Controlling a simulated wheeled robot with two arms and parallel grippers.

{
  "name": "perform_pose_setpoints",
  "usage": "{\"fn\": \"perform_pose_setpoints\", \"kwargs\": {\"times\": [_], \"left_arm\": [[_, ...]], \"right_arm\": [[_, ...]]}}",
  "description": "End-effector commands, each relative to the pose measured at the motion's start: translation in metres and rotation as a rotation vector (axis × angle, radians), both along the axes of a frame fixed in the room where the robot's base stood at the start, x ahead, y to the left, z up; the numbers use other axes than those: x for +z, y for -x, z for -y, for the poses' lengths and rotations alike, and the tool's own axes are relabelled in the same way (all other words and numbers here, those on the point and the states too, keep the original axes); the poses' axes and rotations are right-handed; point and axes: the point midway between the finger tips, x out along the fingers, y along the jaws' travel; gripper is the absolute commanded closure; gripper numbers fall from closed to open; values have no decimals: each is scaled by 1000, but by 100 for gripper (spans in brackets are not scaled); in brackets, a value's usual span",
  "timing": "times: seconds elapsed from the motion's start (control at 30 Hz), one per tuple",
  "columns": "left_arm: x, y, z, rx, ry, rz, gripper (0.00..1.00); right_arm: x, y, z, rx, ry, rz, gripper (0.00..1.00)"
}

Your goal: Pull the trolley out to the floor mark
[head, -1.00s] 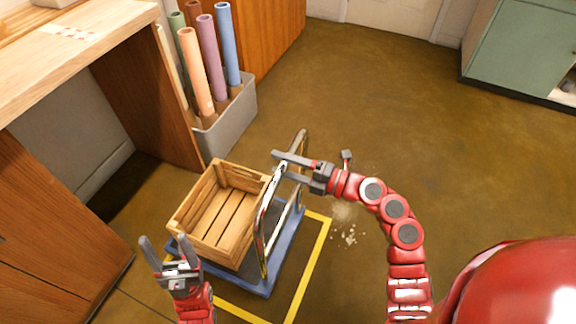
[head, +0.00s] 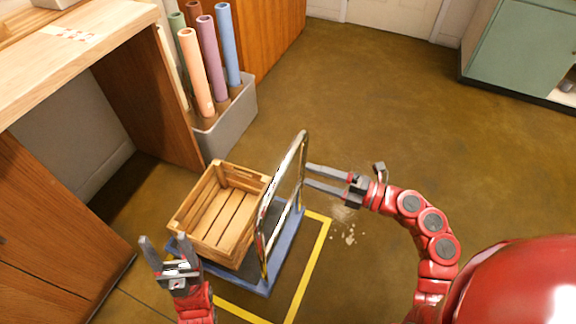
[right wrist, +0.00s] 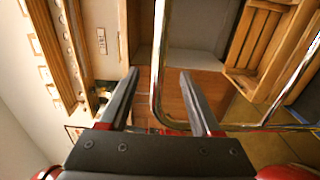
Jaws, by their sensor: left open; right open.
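The trolley (head: 284,262) has a blue deck and a shiny metal push handle (head: 263,240) along its right side. A wooden slatted crate (head: 222,216), empty, sits on the deck. The yellow floor mark (head: 313,268) runs around the trolley's right and front sides. My right gripper (head: 308,176) is open just right of the handle, apart from it in the head view. In the right wrist view the handle bar (right wrist: 157,70) shows ahead, between the open fingers. My left gripper (head: 158,248) is open and empty at the crate's near left side, fingers pointing up.
A grey bin (head: 233,123) with several coloured rolls stands behind the trolley, beside a wooden workbench (head: 75,50). A wooden cabinet (head: 50,235) is at left. A green cabinet (head: 520,50) is far right. Open floor lies right of the trolley, with pale crumbs near the mark.

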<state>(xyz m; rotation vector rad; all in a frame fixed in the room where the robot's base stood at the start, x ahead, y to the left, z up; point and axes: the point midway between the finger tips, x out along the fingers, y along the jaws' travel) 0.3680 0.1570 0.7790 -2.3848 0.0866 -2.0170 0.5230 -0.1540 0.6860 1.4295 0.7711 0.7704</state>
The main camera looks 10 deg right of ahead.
Motion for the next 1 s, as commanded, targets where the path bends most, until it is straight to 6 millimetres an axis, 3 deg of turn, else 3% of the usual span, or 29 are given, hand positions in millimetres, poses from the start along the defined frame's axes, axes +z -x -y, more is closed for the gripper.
{"fn": "perform_pose_setpoints", "kwargs": {"times": [0.13, 0.3, 0.57, 0.67, 0.77, 0.87, 0.93, 1.0], "left_arm": [[3, 0, 0, 0, 0, 0, 34], [3, 0, 0, 0, 0, 0, 34], [3, 0, 0, 0, 0, 0, 34], [3, 0, 0, 0, 0, 0, 34], [3, 0, 0, 0, 0, 0, 34], [3, 0, 0, 0, 0, 0, 34], [3, 0, 0, 0, 0, 0, 34], [3, 0, 0, 0, 0, 0, 34]], "right_arm": [[0, 12, 21, -7, 0, -2, 35], [0, 19, 29, -2, -1, 0, 35], [0, 20, 28, 2, -4, 1, 35], [7, 25, 13, 44, -62, 15, 35], [28, 42, -20, 146, -225, 52, 35], [63, 73, -52, 282, -492, 113, 35], [85, 97, -59, 361, -719, 155, 35], [102, 117, -54, 407, -926, 197, 35]]}}
